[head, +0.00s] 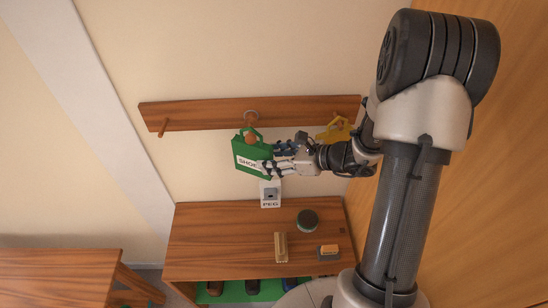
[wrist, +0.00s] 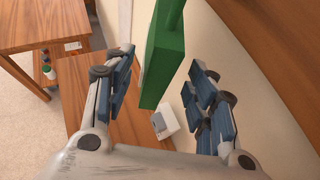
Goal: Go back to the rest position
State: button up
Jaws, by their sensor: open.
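My gripper (head: 283,158) is open beside a green bag (head: 250,165) with a white label reading "SHOE". The bag hangs at a wooden peg rail (head: 200,115) on the wall, near a ring-shaped hook. In the wrist view the green bag (wrist: 163,55) shows between the spread fingers of my gripper (wrist: 160,85), with gaps on both sides. My arm reaches in from the right in the head view and covers part of the rail's right end.
A yellow object (head: 336,130) hangs at the rail's right. Below, a wooden bench (head: 215,235) carries a dark round tin (head: 307,220) and brushes (head: 281,247). A small "PEG" box (head: 270,193) stands at its back. Another wooden table (head: 55,275) is at left. A wood panel stands right.

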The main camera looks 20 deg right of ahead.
jog(key=v, duration=0.7)
jog(key=s+a+f+n+g+b, duration=0.1)
jog(key=s+a+n+g+b, duration=0.5)
jog(key=s+a+n+b, duration=0.55)
jog(key=s+f+n+t+h+b, duration=0.1)
jog(key=s+n+h+b, duration=0.3)
jog(key=n, duration=0.4)
jog(key=s+d+f+n+h+b, duration=0.1)
jog(key=s+f+n+h+b, duration=0.2)
jog(key=n, duration=0.5)
jog(key=shift+s+d+f+t+h+b, duration=0.35)
jog(key=shift+s+h, duration=0.25)
jog(key=shift+s, duration=0.65)
dwell(1.0)
